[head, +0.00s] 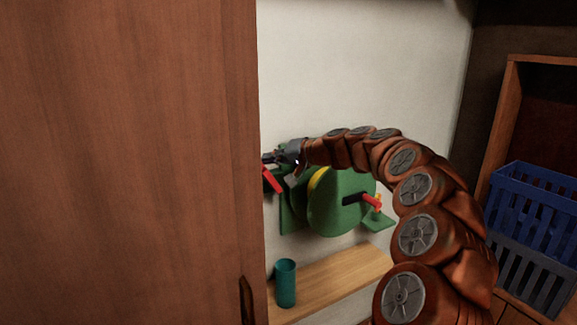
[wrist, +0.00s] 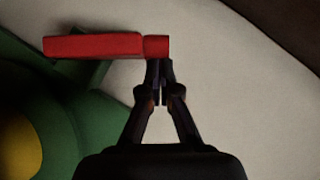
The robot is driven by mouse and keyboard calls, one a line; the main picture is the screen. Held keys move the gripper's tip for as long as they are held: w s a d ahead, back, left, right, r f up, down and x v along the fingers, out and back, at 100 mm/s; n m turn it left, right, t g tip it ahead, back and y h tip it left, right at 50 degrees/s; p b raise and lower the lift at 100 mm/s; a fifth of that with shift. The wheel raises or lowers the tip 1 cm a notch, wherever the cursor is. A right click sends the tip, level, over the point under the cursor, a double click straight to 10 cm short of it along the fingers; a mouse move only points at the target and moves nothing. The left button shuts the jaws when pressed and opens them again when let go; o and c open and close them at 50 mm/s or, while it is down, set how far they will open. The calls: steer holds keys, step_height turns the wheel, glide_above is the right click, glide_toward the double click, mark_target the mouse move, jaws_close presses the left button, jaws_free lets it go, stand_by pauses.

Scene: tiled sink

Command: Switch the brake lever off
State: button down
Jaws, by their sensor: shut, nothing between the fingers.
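The brake lever appears to be the red bar (wrist: 92,46) across the upper left of the wrist view, with a red block at its right end. In the head view a red lever (head: 271,181) slants down at the left side of a green winch (head: 335,205). My gripper (wrist: 160,72) is shut and empty, its fingertips right at the lower side of the bar's right end; I cannot tell whether they touch. In the head view my gripper (head: 270,159) is just above the red lever. The lever's mount is partly hidden.
A crank with a red handle (head: 371,201) sticks out of the winch's front. Below is a wooden shelf (head: 335,280) with a teal cup (head: 286,284). A wooden panel (head: 130,160) fills the left.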

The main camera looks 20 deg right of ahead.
steer(key=shift+a+f, duration=0.3)
steer(key=shift+a, duration=0.05)
steer(key=shift+r, duration=0.2)
steer(key=shift+d, duration=0.25)
steer(key=shift+d+f, duration=0.15)
steer(key=shift+d, duration=0.4)
